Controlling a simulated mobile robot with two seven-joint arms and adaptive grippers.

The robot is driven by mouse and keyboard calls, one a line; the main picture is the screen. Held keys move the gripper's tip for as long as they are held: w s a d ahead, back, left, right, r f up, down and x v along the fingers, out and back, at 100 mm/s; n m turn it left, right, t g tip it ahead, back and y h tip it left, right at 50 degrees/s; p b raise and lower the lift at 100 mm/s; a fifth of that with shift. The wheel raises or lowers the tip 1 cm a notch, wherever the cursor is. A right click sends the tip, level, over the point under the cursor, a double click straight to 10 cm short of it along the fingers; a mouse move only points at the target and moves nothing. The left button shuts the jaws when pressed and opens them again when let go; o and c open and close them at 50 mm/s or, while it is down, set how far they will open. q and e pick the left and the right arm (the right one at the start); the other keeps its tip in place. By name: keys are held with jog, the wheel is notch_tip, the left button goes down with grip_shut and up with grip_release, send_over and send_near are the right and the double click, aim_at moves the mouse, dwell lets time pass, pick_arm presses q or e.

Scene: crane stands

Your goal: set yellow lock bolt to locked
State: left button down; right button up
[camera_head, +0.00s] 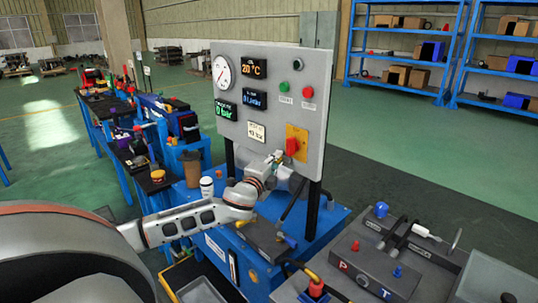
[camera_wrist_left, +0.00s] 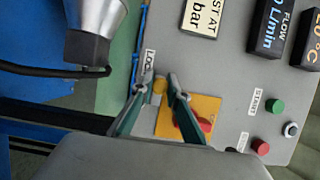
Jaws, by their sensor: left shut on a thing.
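The yellow lock bolt (camera_wrist_left: 159,88) shows in the left wrist view beside a yellow plate (camera_wrist_left: 203,106) on the grey panel. A label reading LOCK (camera_wrist_left: 148,60) is close to it. My left gripper (camera_wrist_left: 160,79) is shut on the bolt, with one finger on each side. In the head view my left gripper (camera_head: 275,158) is at the panel's lower part, left of the yellow plate, and hides the bolt. I cannot tell the bolt's setting. My right gripper is in neither view.
A red rotary handle (camera_head: 291,146) sits on the plate, close to my fingers. The grey panel (camera_head: 235,62) carries a gauge, displays and buttons. Below are a blue bench (camera_head: 335,222) with black posts and, at right, a grey block with fittings (camera_head: 380,268). Open floor lies behind.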

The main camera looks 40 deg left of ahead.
pick_arm(q)
jog(key=shift+d, duration=0.4)
jog(key=shift+f, duration=0.1)
jog(key=c, duration=1.9)
grip_release()
jog(key=shift+d, duration=0.1)
jog(key=shift+s, duration=0.1)
jog(key=v, duration=1.2)
